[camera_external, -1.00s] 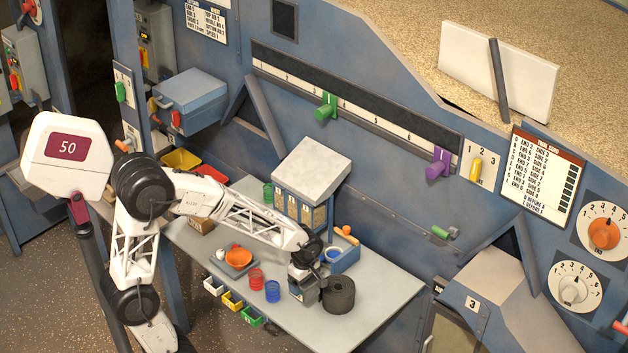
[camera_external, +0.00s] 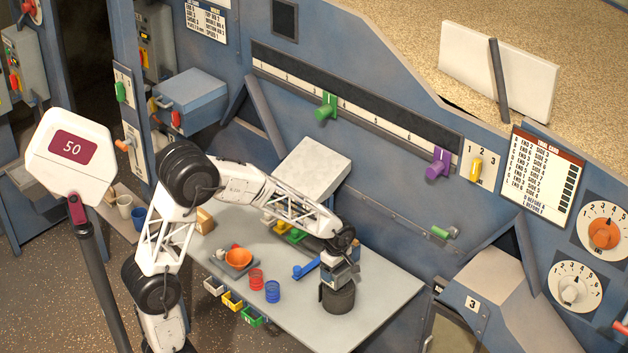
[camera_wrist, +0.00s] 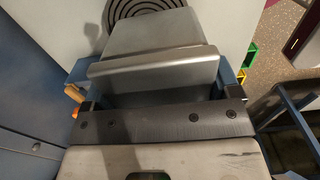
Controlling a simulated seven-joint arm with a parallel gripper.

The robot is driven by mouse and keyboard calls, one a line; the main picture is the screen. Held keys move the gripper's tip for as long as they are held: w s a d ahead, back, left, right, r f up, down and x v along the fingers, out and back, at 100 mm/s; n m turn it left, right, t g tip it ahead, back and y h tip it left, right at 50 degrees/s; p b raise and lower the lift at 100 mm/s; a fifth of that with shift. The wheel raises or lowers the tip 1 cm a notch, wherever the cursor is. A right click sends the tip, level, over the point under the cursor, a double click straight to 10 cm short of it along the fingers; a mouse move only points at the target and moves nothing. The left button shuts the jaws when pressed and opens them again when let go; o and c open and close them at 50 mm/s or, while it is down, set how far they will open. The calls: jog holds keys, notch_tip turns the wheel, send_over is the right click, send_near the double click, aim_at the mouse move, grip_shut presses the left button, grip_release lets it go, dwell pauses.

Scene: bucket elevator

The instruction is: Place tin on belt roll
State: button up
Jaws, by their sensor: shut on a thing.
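The tin (camera_wrist: 152,62) is a plain grey metal box. It is held between my gripper's fingers in the wrist view and partly hides what lies beyond it. In the external view my gripper (camera_external: 340,270) points down over the belt roll and is shut on the tin. The belt roll (camera_external: 338,299) is a dark upright coil near the table's front right. Its spiral top (camera_wrist: 150,8) shows at the upper edge of the wrist view. The tin is directly over or at the roll's top; I cannot tell whether they touch.
An orange bowl (camera_external: 239,258), a red cup (camera_external: 256,279) and a blue cup (camera_external: 272,291) stand left of the roll. Small bins (camera_external: 232,301) hang along the table's front edge. A blue bar (camera_external: 306,268) lies behind. The table (camera_external: 385,285) is clear right of the roll.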

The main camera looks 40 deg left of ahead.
jog(key=shift+w+d, duration=0.15)
jog(key=shift+w, duration=0.6)
jog(key=shift+f, duration=0.1)
jog(key=shift+f, duration=1.7)
jog(key=shift+f, duration=0.1)
jog(key=o, duration=0.9)
notch_tip(320, 180, up, 12)
jog(key=shift+r, duration=0.1)
